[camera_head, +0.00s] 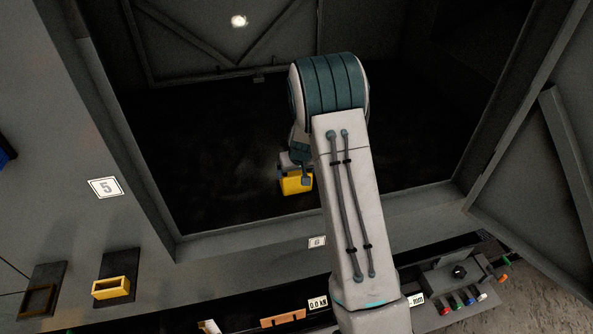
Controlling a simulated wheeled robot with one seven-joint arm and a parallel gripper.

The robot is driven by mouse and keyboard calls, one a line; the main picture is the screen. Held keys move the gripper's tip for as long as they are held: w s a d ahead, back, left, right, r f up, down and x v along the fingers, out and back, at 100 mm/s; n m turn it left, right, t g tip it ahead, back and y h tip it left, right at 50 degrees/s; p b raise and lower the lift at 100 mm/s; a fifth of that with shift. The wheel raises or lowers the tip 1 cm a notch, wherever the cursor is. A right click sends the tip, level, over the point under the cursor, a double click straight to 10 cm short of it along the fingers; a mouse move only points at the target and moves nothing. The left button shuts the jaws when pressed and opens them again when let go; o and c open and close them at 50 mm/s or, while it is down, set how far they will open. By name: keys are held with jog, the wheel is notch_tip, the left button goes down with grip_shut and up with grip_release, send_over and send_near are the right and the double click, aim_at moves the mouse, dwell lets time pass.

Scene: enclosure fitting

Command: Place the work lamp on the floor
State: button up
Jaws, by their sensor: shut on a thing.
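The work lamp (296,184) is a small yellow block with a grey top, inside the dark enclosure just left of my forearm. My gripper (302,172) is at the lamp's top and shut on it. My arm hides part of the gripper and the lamp's right side. The enclosure floor (230,195) is dark, with a faint lit patch near the lamp. I cannot tell whether the lamp touches the floor or hangs above it.
The enclosure's front sill (250,241) runs below the lamp, with side walls left and right. A control box (458,285) with coloured plugs stands at lower right. The floor around the lamp looks clear.

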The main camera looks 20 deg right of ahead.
jog(key=shift+f, duration=0.1)
jog(key=o, duration=1.3)
jog(key=s+a+r+y, duration=0.1)
jog(key=s+a+r, duration=0.2)
jog(key=s+r, duration=1.6)
jog(key=s+r+g, duration=0.1)
jog(key=s, duration=0.7)
jog(key=s+a+r+g+h, duration=0.1)
jog(key=s+r, duration=0.1)
jog(key=s, duration=0.6)
jog(key=shift+r, duration=0.3)
